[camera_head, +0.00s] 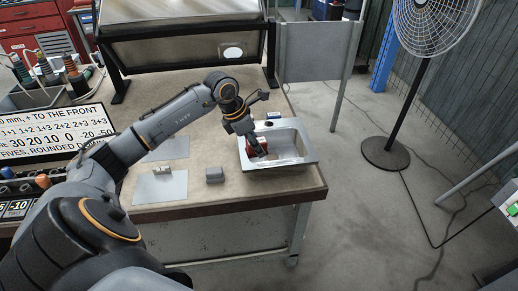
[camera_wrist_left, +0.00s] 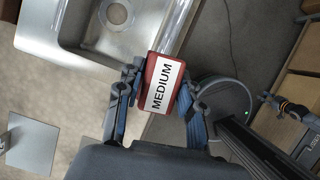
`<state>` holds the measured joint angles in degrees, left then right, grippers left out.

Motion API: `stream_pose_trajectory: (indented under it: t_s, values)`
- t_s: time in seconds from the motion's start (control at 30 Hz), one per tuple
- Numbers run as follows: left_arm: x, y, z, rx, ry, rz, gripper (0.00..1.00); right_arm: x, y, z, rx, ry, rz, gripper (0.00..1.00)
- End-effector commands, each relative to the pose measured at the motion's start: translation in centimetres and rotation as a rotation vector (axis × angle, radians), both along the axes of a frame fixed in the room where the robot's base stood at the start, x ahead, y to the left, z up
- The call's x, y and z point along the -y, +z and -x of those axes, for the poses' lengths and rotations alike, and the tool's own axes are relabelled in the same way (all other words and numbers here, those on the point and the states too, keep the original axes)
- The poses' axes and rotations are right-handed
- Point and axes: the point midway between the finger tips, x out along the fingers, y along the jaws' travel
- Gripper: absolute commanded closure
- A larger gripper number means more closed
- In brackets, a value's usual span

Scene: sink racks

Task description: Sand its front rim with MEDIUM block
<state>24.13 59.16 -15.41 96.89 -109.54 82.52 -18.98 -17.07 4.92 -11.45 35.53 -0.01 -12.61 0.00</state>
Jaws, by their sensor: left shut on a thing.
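A steel sink (camera_head: 308,148) stands on the right end of the workbench. It also fills the upper left of the left wrist view (camera_wrist_left: 42,40). My left gripper (camera_head: 261,153) is shut on a red block with a white MEDIUM label, clearest in the left wrist view (camera_wrist_left: 162,88). The block's far end overlaps the sink's rim in that view; whether it touches the rim cannot be told. In the head view the gripper hides most of the block. At the right of the left wrist view, what looks like my right gripper (camera_wrist_left: 268,98) shows small, its fingers unclear.
A small grey block (camera_head: 214,175) lies on the bench left of the sink. A beige block (camera_head: 162,169) lies on a grey plate (camera_head: 172,190). A dark-framed panel (camera_head: 180,52) stands behind. A fan (camera_head: 385,153) stands on the floor, right of the bench.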

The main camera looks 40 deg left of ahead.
Motion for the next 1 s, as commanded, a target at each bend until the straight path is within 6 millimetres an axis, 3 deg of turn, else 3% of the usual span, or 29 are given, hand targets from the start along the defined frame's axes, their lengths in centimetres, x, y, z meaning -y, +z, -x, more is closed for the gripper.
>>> stream_pose_trajectory:
  t_s: [0.1, 0.3, 0.77, 1.0]
  values:
    - [-0.4, 1.4, 0.0, 0.0, 0.001, 0.0, 0.97, 0.0, 0.8, 0.0, 0.0, 0.0, 0.0, 0.6]
    - [-0.7, 2.3, 0.1, 0.0, 0.002, 0.0, 0.97, 0.0, 1.2, 0.0, 0.0, 0.0, -0.001, 0.6]
    - [-0.7, 2.3, 0.1, 0.001, 0.002, 0.0, 0.97, -1.2, 1.1, 0.1, -0.001, -0.005, -0.015, 0.6]
    - [0.4, 1.9, 0.1, 0.0, -0.013, 0.004, 0.97, -0.4, 0.6, 0.6, -0.007, -0.002, -0.005, 0.6]
